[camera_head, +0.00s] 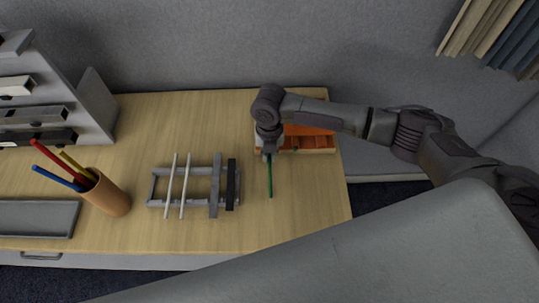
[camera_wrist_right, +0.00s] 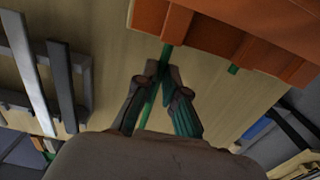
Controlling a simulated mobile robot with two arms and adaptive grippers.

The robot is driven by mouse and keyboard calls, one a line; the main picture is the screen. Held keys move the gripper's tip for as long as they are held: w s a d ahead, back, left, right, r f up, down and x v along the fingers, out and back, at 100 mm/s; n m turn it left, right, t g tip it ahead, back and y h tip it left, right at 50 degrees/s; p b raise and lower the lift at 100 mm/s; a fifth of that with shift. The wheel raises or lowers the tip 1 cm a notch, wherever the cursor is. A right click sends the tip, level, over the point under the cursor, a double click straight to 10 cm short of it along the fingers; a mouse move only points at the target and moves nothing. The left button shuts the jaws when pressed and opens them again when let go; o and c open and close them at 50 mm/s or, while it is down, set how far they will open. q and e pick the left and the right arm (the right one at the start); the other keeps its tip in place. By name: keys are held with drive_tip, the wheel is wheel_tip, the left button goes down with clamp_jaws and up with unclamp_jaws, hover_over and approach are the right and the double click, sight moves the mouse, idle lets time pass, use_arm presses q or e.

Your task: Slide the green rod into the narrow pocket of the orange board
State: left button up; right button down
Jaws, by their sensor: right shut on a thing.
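My right gripper (camera_head: 268,154) is shut on the green rod (camera_head: 270,182) at the near-left side of the orange board (camera_head: 310,130). In the head view the rod points toward the table's front edge, and my arm hides part of the board. In the right wrist view the fingertips (camera_wrist_right: 164,73) pinch the rod (camera_wrist_right: 166,54), whose far end reaches the edge of the orange board (camera_wrist_right: 210,28). I cannot tell whether that end is inside a pocket. A small green piece (camera_wrist_right: 233,69) shows at another spot on the board's edge. My left gripper is not in view.
A grey rack (camera_head: 213,198) with pale rods and dark bars lies left of the board. A brown cup (camera_head: 108,199) with coloured sticks, a grey tray (camera_head: 37,219) and a stepped stand (camera_head: 95,105) are farther left. The wooden table (camera_head: 305,215) is clear at front right.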

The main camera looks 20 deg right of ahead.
drive_tip(key=shift+w+d+b, duration=0.15)
drive_tip(key=shift+w+b, duration=0.15)
drive_tip(key=shift+w, duration=0.3)
drive_tip(key=shift+w+d+b, duration=0.15)
drive_tip(key=shift+w+b, duration=0.1)
drive_tip(key=shift+w, duration=0.3)
drive_tip(key=c, duration=1.4)
unclamp_jaws()
drive_tip(key=shift+o, duration=1.1)
drive_tip(key=shift+w, duration=0.1)
wheel_tip(320, 180, up, 12)
